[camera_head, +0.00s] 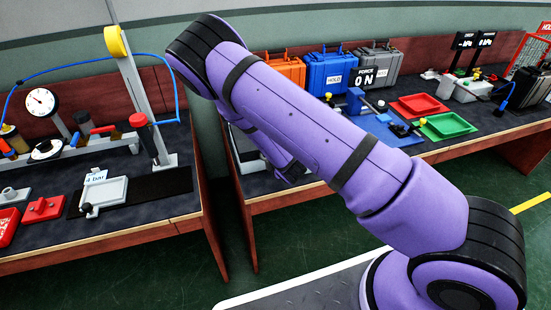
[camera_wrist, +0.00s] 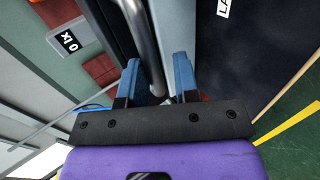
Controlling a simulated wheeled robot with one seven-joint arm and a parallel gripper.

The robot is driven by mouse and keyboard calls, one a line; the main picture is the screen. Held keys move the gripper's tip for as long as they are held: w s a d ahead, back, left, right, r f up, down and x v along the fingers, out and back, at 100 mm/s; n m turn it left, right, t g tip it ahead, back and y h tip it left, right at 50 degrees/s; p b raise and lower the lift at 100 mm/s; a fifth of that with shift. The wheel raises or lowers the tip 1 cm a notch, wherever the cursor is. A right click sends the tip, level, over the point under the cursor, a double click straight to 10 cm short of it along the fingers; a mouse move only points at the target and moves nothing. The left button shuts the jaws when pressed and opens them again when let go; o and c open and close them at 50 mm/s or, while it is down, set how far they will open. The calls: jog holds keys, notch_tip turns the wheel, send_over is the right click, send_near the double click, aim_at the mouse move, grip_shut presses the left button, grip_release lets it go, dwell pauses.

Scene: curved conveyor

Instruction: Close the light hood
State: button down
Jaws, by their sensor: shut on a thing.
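In the wrist view, my gripper (camera_wrist: 157,75) has its two blue fingers on either side of a round metal bar (camera_wrist: 143,35), and is shut on it. The bar runs up out of the top of the picture beside a grey-green panel (camera_wrist: 172,30) and a dark panel with a white label (camera_wrist: 223,6). The bar looks like a handle, but I cannot tell for sure that it belongs to the light hood. In the head view, my purple arm reaches across the middle and hides the gripper and most of what stands behind it.
In the head view, a left bench (camera_head: 120,232) holds a gauge (camera_head: 41,101) and a pale tray (camera_head: 108,191). The right bench holds a blue case (camera_head: 328,72), a red tray (camera_head: 420,104) and a green tray (camera_head: 448,125). A narrow gap separates the benches.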

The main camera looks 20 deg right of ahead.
jog(key=shift+s+f, duration=0.5)
jog(key=shift+f, duration=0.15)
jog(key=c, duration=1.1)
grip_release()
jog(key=shift+w, duration=0.1)
jog(key=v, duration=1)
jog(key=shift+r, duration=0.5)
